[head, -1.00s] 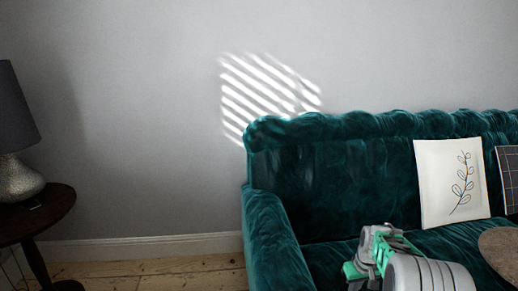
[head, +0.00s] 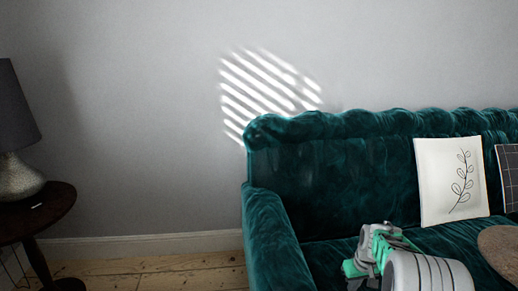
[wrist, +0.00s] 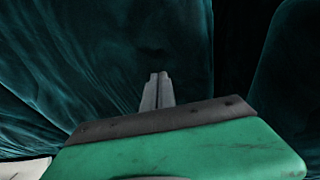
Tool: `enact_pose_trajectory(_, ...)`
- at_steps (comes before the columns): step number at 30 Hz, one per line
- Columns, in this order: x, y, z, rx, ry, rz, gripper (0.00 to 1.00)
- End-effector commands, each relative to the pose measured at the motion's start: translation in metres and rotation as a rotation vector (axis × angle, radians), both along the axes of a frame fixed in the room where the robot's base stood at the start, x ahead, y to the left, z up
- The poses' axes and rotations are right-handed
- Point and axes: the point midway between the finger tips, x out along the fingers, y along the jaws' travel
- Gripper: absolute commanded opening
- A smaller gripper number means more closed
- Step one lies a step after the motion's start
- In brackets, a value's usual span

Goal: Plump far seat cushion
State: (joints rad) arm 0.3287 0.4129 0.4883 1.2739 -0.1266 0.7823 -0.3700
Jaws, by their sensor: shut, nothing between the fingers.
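A dark teal velvet sofa (head: 350,185) with a scalloped back stands against the wall in the head view. Its seat cushion (head: 440,239) shows in part, behind and beside my arm. My gripper (head: 350,268) is low over the left part of the seat, close to the left armrest (head: 268,230). In the wrist view my gripper's fingers (wrist: 158,90) are together and empty, with teal velvet (wrist: 120,50) filling the view beyond them. I cannot tell whether the fingertips touch the fabric.
A white pillow with a leaf drawing (head: 450,185) and a dark checked pillow (head: 509,175) lean on the sofa back. A round brown top (head: 500,248) is at the right edge. A side table (head: 40,212) with a lamp (head: 15,130) stands left. Floor between is clear.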

Motion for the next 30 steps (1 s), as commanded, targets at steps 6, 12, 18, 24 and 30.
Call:
enact_pose_trajectory(6,-0.001,0.000,0.003,0.001,0.002,0.000,0.00)
enact_pose_trajectory(12,0.000,0.000,0.020,0.000,0.000,0.000,0.00)
enact_pose_trajectory(18,0.000,0.000,0.057,0.000,-0.001,0.000,0.00)
enact_pose_trajectory(24,-0.001,0.000,0.065,0.001,0.002,0.000,0.00)
enact_pose_trajectory(30,-0.001,0.002,0.072,0.000,-0.001,0.000,0.00)
